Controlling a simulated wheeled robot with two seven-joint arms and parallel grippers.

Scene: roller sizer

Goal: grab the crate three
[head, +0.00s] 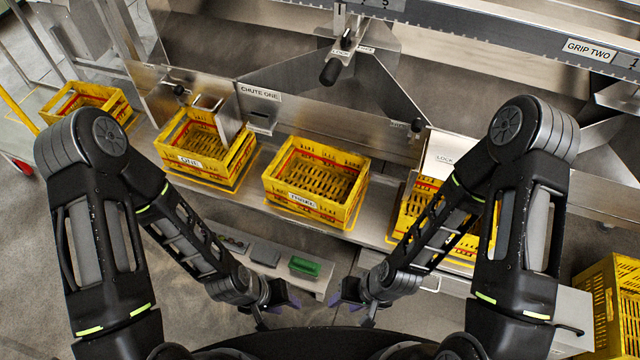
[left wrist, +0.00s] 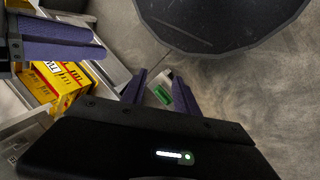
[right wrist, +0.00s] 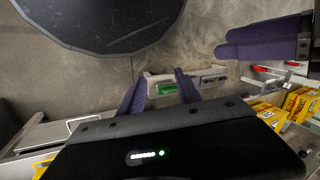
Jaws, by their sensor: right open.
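The yellow crate labelled THREE (head: 332,214) stands upright on the metal shelf in the middle of the head view. It looks empty, with red bands on its walls and a slatted floor. My left gripper (head: 278,302) is low, on the near side of the shelf and well apart from the crate. Its fingers stand apart and empty in the left wrist view (left wrist: 160,90). My right gripper (head: 355,300) is a little to the right, also apart from the crate. It is open and empty in the right wrist view (right wrist: 160,88).
Crate ONE (head: 190,172) stands left of crate THREE. Another yellow crate (head: 405,215) stands right, partly hidden by my right arm. More yellow crates (head: 85,97) (head: 615,300) stand at far left and lower right. A green block (head: 304,267) lies on a low ledge.

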